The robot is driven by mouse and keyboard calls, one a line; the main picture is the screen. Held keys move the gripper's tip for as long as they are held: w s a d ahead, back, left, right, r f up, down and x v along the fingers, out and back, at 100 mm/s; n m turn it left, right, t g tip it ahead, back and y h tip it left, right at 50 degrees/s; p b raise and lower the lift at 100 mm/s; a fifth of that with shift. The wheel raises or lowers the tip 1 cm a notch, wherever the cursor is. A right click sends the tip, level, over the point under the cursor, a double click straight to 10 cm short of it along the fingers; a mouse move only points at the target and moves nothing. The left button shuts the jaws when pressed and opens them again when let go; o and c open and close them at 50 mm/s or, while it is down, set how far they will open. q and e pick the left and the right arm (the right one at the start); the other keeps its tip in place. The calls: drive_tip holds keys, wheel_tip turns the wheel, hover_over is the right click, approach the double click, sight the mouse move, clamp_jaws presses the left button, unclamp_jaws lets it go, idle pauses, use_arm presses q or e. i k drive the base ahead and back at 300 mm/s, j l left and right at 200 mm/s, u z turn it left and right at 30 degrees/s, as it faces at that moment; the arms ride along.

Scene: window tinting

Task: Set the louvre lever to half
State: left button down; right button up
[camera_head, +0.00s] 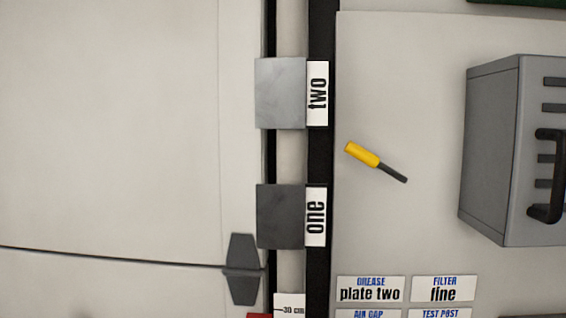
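No part is labelled as the louvre lever. A yellow-handled piece with a dark shaft (375,161) shows on the pale panel right of centre, slanting down to the right. I cannot tell whether it is a lever or a loose tool. A grey box (490,150) at the right edge has several dark slots and a black handle (546,177); the frame cuts off its right side. No mark reading "half" is visible. Neither of my grippers is in view.
A light grey plate (280,93) is beside label "two" (317,93), a dark plate (280,216) beside label "one" (316,216). Cards "GREASE plate two" (370,289) and "FILTER fine" (443,289) are lower right. A dark hinge-like piece (242,269) and a "30 cm" tag (290,309) are lower left of centre.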

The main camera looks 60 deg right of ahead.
sight(352, 149)
drive_tip(key=z, duration=2.5)
drive_tip(key=k, duration=0.05)
